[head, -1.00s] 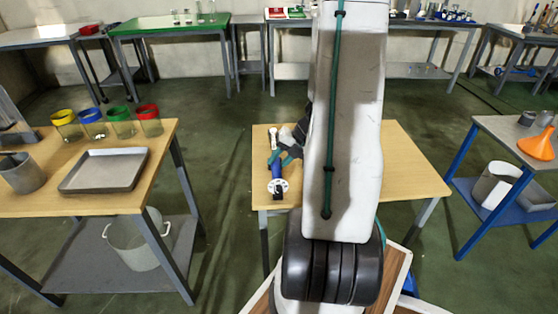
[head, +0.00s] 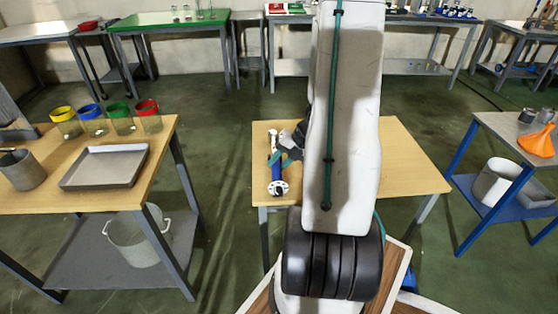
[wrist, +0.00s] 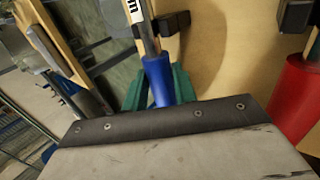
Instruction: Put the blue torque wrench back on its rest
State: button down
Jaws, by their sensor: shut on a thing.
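The blue torque wrench shows in the wrist view as a blue handle (wrist: 158,80) with a steel shaft and a white label above it. My gripper (wrist: 155,92) is shut on the blue handle, with green fingers on either side of it. The shaft passes close by a dark bracket (wrist: 176,22), apparently part of a rest. I cannot tell whether it is seated there. In the head view my gripper (head: 286,158) is low over the left side of the middle table, partly hidden by my arm. A blue length (head: 273,160) shows beside it.
A red handle (wrist: 298,98) lies to the right in the wrist view, near another dark bracket (wrist: 295,15). The table's right side looks clear.

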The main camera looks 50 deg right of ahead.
jog(key=shift+f, duration=0.3)
jog(key=c, duration=1)
grip_release()
jog(key=shift+c, duration=0.2)
jog(key=v, duration=0.7)
jog(key=shift+s+r, duration=0.2)
jog(key=shift+r, duration=0.15)
jog(key=shift+d, duration=0.15)
